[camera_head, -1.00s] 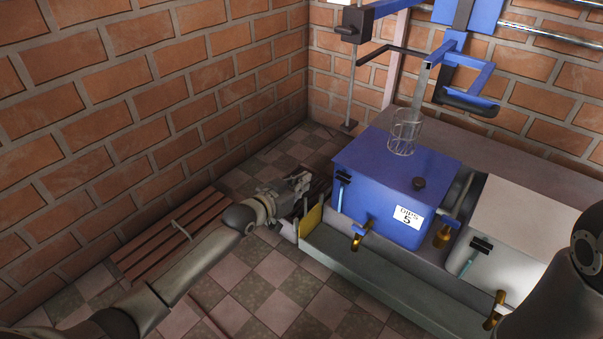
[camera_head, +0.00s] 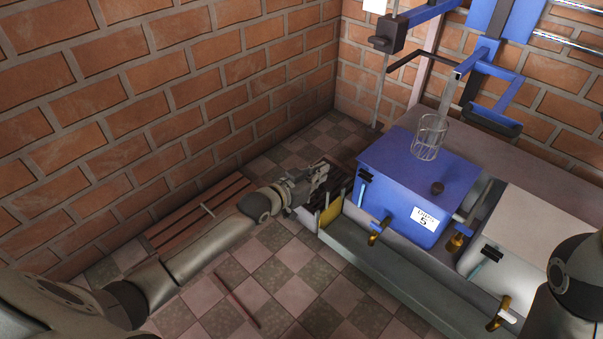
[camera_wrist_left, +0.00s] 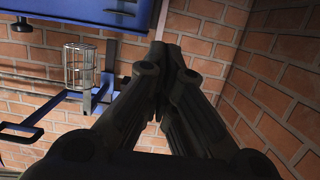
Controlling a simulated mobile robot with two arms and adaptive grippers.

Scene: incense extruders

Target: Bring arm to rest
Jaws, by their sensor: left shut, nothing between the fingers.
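My left arm reaches in from the lower left of the head view. Its gripper (camera_head: 318,178) is beside the left end of the machine bench, near a yellow panel (camera_head: 330,210). In the left wrist view the dark fingers (camera_wrist_left: 165,75) are together with nothing between them. Part of my right arm (camera_head: 570,285) shows at the right edge of the head view, but its gripper is out of view.
A blue box (camera_head: 400,190) labelled 5 stands on the bench, with a wire basket (camera_head: 430,138) above it. A white box (camera_head: 540,235) stands to its right. A slatted wooden rack (camera_head: 195,220) lies by the brick wall. Checkered floor (camera_head: 280,285) is open in front.

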